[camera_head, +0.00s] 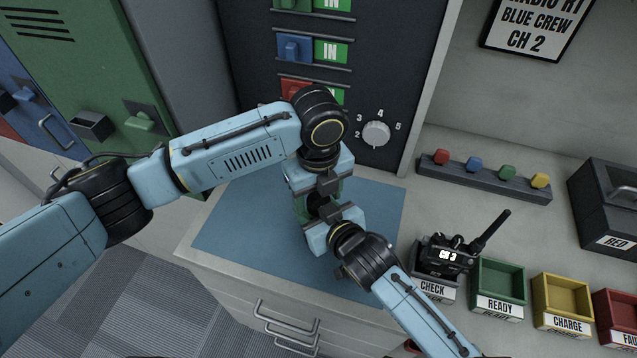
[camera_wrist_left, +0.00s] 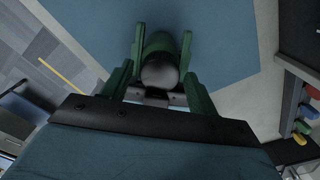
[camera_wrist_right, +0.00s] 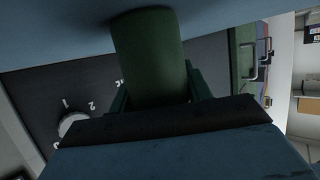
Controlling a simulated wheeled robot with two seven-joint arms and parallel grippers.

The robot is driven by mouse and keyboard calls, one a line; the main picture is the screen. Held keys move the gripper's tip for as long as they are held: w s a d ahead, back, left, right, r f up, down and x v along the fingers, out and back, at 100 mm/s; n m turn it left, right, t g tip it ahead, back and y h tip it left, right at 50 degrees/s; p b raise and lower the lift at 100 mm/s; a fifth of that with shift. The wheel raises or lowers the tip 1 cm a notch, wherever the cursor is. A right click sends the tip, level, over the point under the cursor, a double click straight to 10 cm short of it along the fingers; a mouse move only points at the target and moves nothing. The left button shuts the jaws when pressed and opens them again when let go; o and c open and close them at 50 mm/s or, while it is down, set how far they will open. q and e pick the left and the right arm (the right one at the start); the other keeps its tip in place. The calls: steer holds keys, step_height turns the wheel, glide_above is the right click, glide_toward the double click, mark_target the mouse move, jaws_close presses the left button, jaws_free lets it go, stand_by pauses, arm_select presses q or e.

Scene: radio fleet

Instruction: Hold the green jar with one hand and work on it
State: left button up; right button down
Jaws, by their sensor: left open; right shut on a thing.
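The green jar (camera_wrist_right: 150,50) fills the middle of the right wrist view, and my right gripper (camera_wrist_right: 158,88) is shut on it. The left wrist view shows its green body and a grey rounded end (camera_wrist_left: 160,71) facing that camera. My left gripper (camera_wrist_left: 162,45) is open, with one finger on each side of the jar. I cannot tell whether those fingers touch it. In the head view my left gripper (camera_head: 318,188) comes down from above and my right gripper (camera_head: 328,222) comes from the lower right. They hide most of the jar there.
The blue mat (camera_head: 235,225) lies below the grippers. A dark panel with a numbered dial (camera_head: 376,134) stands behind. To the right are a radio (camera_head: 447,255) on the CHECK tray, a green READY tray (camera_head: 499,312), a yellow CHARGE tray (camera_head: 562,325) and a rack of coloured knobs (camera_head: 485,178).

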arm_select(q)
steer(key=shift+f, duration=0.15)
steer(key=shift+c, duration=0.5)
steer(key=c, duration=0.9)
steer(key=shift+n, duration=1.7)
steer(key=o, duration=1.1)
steer(key=shift+c, duration=0.2)
